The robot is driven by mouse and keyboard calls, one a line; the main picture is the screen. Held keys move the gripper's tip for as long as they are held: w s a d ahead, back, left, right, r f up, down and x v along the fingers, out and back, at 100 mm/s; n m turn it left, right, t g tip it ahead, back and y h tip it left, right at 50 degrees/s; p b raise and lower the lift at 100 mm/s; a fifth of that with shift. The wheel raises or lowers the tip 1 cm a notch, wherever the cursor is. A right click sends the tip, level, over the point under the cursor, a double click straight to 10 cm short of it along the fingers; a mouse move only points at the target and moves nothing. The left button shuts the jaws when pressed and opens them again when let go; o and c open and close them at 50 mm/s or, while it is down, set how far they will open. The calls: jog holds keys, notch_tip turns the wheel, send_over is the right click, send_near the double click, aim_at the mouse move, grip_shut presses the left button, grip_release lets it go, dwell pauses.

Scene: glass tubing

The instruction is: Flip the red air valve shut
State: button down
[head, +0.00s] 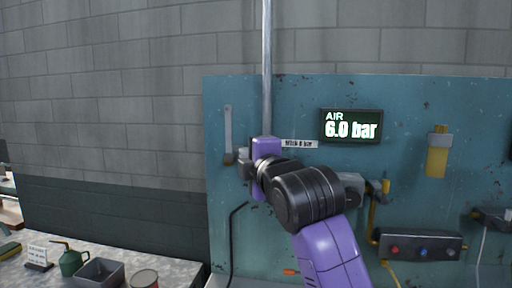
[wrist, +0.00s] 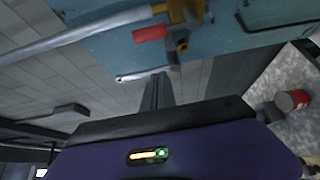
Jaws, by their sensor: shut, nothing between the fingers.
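The red valve handle (wrist: 150,33) shows at the top of the wrist view, beside a brass valve body (wrist: 184,12). The handle lies roughly along the line of the grey pipe (wrist: 75,35) that meets the brass body. In the head view the pipe (head: 267,70) runs down the wall to behind my purple gripper (head: 266,150), and the valve is hidden there. In the wrist view my gripper's dark fingers (wrist: 157,92) are shut and empty. They appear apart from the red handle. The display (head: 350,125) reads AIR 6.0 bar.
A teal panel (head: 290,95) carries a hanging silver tool (head: 228,130), a small white label (head: 299,144), a yellow item (head: 437,155) and a grey box with coloured knobs (head: 420,246). A bench at lower left holds a green can (head: 73,262) and a grey bin (head: 99,273).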

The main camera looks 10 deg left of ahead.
jog(key=shift+w+d+p, duration=0.2)
jog(key=shift+w+p, duration=0.25)
jog(key=shift+w, duration=0.5)
jog(key=shift+w+d+p, duration=0.15)
jog(key=shift+w+p, duration=0.25)
jog(key=shift+w, duration=0.6)
jog(key=shift+w+d+p, duration=0.2)
jog(key=shift+w+p, duration=0.25)
jog(key=shift+w, duration=0.5)
